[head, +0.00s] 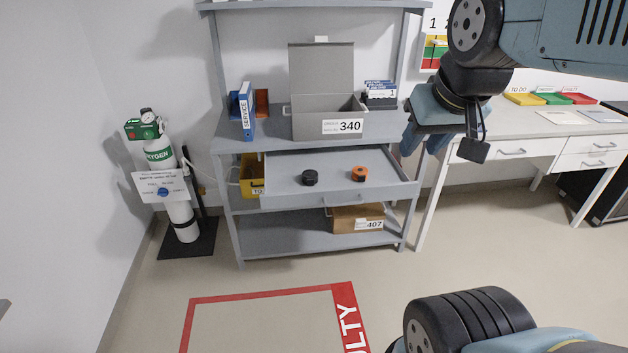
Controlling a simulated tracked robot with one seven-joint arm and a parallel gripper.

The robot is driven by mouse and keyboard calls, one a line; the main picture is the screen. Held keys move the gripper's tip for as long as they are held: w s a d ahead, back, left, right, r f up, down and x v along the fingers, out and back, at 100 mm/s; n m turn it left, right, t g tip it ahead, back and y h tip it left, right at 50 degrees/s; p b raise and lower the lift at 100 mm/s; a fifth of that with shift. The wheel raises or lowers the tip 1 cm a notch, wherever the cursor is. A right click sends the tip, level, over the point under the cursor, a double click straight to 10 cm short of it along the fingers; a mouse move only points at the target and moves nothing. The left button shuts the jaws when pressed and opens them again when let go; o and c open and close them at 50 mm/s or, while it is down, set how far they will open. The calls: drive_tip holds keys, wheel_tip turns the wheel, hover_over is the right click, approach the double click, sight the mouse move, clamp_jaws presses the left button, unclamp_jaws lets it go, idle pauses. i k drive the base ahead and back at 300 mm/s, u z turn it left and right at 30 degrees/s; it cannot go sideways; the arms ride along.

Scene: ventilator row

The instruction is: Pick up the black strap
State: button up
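A small round black item (310,177), which looks like the rolled black strap, lies in the pulled-out grey drawer (285,189) of the workbench. A similar orange roll with a dark centre (359,174) lies to its right in the same drawer, apart from it. My gripper (424,146) hangs in the air at the upper right, nearer to me than the bench and right of both rolls in the picture. Its fingers point down and look apart, with nothing seen between them.
A brown box marked 407 (345,222) sits on the lower shelf. An oxygen cylinder (160,155) stands at left. The floor in front is clear, with red marking (255,293).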

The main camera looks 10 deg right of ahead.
sight(309, 177)
drive_tip(key=k, duration=0.65)
drive_tip(key=u, duration=0.55)
drive_tip(key=i, duration=1.5)
drive_tip(key=z, duration=0.55)
